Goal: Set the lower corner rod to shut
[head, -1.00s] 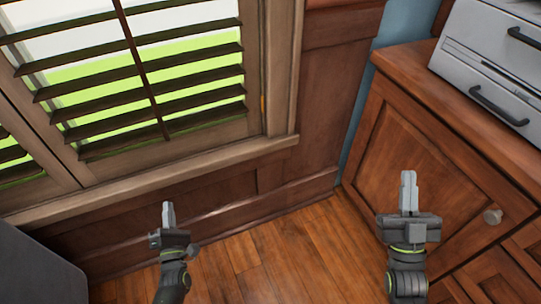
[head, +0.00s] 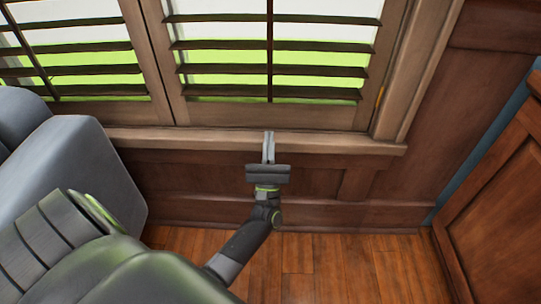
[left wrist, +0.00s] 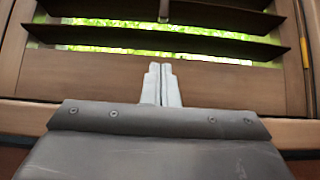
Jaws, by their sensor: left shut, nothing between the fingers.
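The window shutter's right panel has a thin dark upright rod (head: 270,50) down the middle of its slats (head: 215,69). The slats stand open, with bright green showing between them. The rod's lower end (left wrist: 164,10) shows at the top of the left wrist view, just beyond the fingertips. My left gripper (head: 268,147) is shut and empty. It is in front of the sill, below the rod, and appears apart from it. In the left wrist view its closed fingers (left wrist: 161,84) point at the panel's bottom rail. My right gripper is out of view.
A second shutter panel with its own rod (head: 30,50) is at the left. The window sill (head: 340,142) juts out below the panels. A grey rounded piece of furniture (head: 60,165) stands at the left. A wood cabinet (head: 500,200) is at the right. Wood floor (head: 335,265) is clear between.

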